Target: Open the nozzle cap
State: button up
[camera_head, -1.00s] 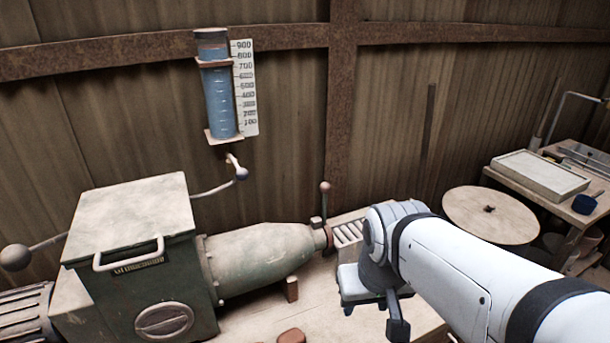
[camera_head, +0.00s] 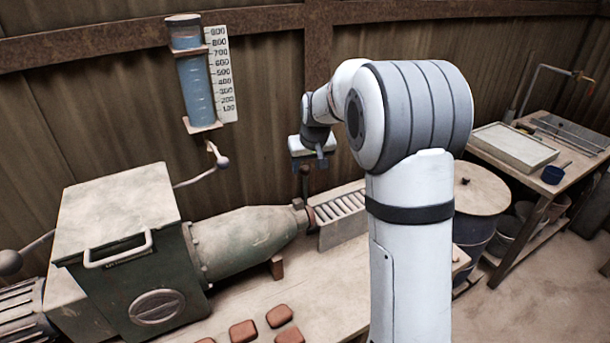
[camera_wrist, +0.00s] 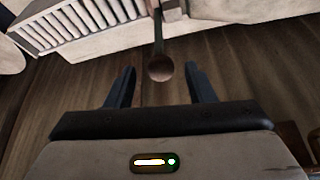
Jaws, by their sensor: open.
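The nozzle cap (camera_head: 304,216) is a dark rusty piece at the narrow right end of the green press's cone. A thin lever rises upright from it. In the wrist view the lever (camera_wrist: 158,35) ends in a round brown knob (camera_wrist: 160,69). My gripper (camera_head: 314,165) is just above the lever's top in the head view and partly hides the knob there. In the wrist view my gripper (camera_wrist: 160,84) is open, with the knob centred between its fingertips. I see no finger touching it.
The green press (camera_head: 135,255) fills the left. A slatted rack (camera_head: 340,210) stands right of the nozzle. Several reddish tiles (camera_head: 243,331) lie on the bench in front. A water gauge (camera_head: 196,90) hangs on the wooden wall.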

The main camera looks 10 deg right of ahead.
jog(key=p, duration=0.1)
send_over(306, 198)
jog(key=w, duration=0.2)
jog(key=shift+s+a+f, duration=0.1)
jog(key=shift+f, duration=1.7)
jog(key=shift+s+f, duration=0.1)
jog(key=shift+f, duration=1.7)
jog(key=shift+c, duration=0.2)
